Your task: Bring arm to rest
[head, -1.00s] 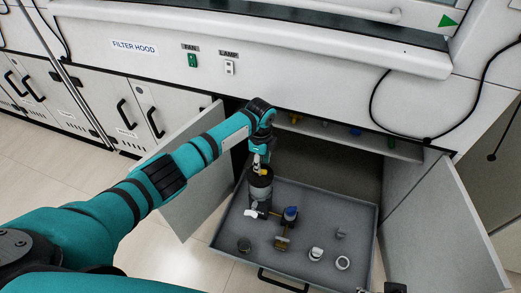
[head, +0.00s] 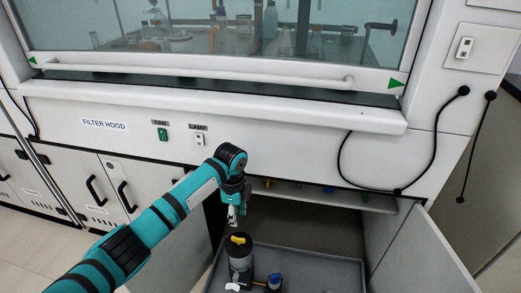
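My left arm (head: 160,222) comes in from the lower left and reaches to the open cabinet under the filter hood. My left gripper (head: 232,218) points down in front of the cabinet opening. Its fingers are small here, and I cannot tell whether they are open or shut. I see nothing held in it. Below it, apart from it, a dark-topped container (head: 240,260) with a yellow piece (head: 238,239) on top stands in the pulled-out drawer (head: 320,272). My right gripper is not in view.
A blue-capped item (head: 274,281) stands beside the container. The open cabinet door (head: 425,255) stands at the right. The hood's handle bar (head: 200,75) and sill run above the arm. Black cables (head: 435,140) hang at the right. Glassware stands behind the hood glass.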

